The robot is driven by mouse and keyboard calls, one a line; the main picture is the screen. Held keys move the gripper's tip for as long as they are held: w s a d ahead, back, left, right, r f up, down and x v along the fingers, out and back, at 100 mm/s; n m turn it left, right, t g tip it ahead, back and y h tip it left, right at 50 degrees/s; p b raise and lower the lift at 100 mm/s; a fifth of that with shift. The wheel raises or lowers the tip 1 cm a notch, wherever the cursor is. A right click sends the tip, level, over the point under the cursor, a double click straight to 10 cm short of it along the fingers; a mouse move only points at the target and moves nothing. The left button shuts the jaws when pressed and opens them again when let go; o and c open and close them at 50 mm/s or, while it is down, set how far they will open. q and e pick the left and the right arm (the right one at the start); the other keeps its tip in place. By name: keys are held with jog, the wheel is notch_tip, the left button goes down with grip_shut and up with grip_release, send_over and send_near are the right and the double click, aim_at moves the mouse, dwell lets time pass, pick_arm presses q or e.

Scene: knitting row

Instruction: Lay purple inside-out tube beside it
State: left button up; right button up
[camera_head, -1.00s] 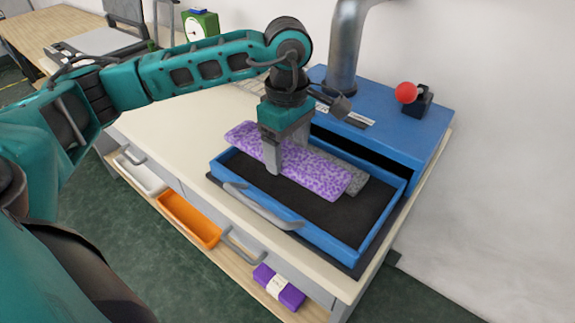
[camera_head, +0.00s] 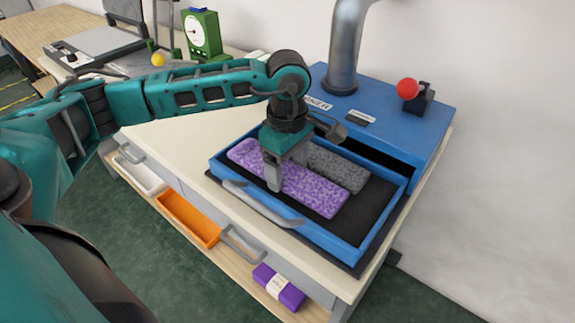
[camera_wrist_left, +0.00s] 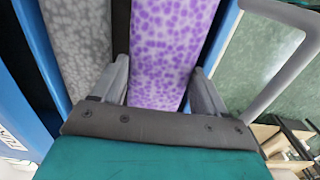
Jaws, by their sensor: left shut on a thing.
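The purple speckled tube (camera_head: 315,192) lies lengthwise at the blue drawer, along its front side, with my left gripper (camera_head: 285,178) shut across it. In the left wrist view the purple tube (camera_wrist_left: 168,50) runs between the two fingers. A grey speckled tube (camera_head: 338,167) lies in the drawer behind the purple one, roughly parallel. In the left wrist view the grey tube (camera_wrist_left: 80,40) is to the left of the purple one, with a finger between them. Whether the purple tube touches the drawer floor is hard to tell. My right gripper is out of view.
The blue drawer (camera_head: 345,249) is pulled out of a blue box (camera_head: 385,130) with a red-knobbed lever (camera_head: 408,89). Dark drawer floor is bare at the right. Below are an orange bin (camera_head: 188,218) and a purple banded bundle (camera_head: 278,286). A green dial device (camera_head: 201,34) stands behind.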

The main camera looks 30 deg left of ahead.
aim_at(287, 172)
pick_arm(q)
jog(key=shift+f, duration=0.2)
jog(key=o, duration=1)
jog(key=shift+r, duration=0.1)
jog(key=shift+r+p, duration=0.4)
notch_tip(287, 172, up, 12)
jog(key=shift+r, duration=0.2)
